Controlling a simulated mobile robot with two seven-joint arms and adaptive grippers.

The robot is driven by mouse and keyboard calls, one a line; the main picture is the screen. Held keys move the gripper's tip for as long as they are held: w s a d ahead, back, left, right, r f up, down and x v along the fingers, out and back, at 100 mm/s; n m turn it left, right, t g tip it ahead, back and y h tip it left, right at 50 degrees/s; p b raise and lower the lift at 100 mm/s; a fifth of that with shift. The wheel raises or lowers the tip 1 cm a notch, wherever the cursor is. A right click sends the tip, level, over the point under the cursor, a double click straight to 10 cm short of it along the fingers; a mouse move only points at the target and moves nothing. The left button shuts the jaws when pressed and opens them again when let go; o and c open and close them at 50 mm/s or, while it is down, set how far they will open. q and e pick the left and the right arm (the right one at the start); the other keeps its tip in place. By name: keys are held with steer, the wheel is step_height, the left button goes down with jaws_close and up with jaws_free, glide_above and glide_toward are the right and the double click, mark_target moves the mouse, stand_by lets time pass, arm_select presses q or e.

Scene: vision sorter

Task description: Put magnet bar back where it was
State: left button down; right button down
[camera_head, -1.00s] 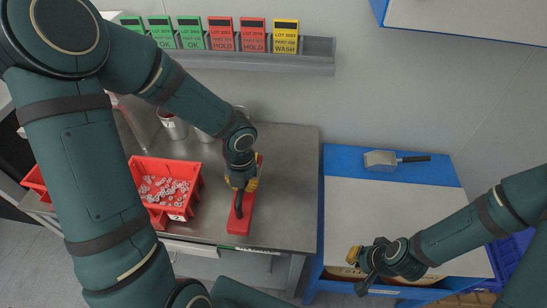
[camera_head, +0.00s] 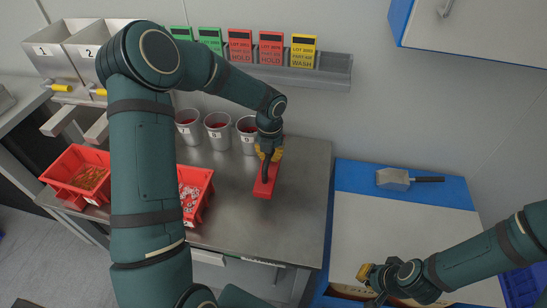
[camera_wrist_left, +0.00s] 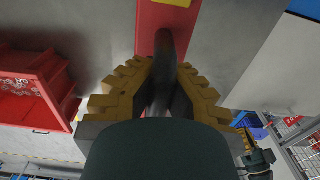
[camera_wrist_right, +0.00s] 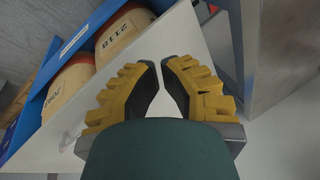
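The magnet bar is a red bar (camera_head: 266,186) with a dark handle, at the back right of the steel table in the head view. In the left wrist view the red bar (camera_wrist_left: 160,30) has a yellow label, and its dark handle (camera_wrist_left: 164,70) runs between the fingers. My left gripper (camera_head: 268,154) is shut on that handle and hides part of the bar. Whether the bar touches the table cannot be told. My right gripper (camera_head: 364,273) hangs over the front of the blue-and-white cabinet, empty; its fingertips nearly meet in the right wrist view (camera_wrist_right: 159,63).
A wall rail (camera_head: 325,76) holds green, red and yellow tags. Grey cups (camera_head: 218,131) stand below it. Red bins (camera_head: 203,184) with small parts stand on the left. A scoop (camera_head: 394,179) lies on the cabinet. The steel table's front right (camera_head: 275,235) is clear.

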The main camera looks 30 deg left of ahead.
arm_select(q)
steer(key=w, duration=0.2)
steer(key=w+a, duration=0.1)
steer(key=w, duration=0.1)
steer(key=shift+w, duration=0.3)
step_height(320, 180, down, 2)
steer(key=shift+f, duration=2.35)
steer(key=shift+w+a+f, duration=0.1)
steer(key=shift+w+f, duration=0.05)
steer(key=shift+w, duration=0.05)
steer(key=shift+s, duration=0.1)
steer(key=shift+f+b, duration=0.1)
steer(key=shift+b, duration=0.2)
steer(key=c, duration=1.1)
jaws_free()
steer(key=shift+c, duration=0.2)
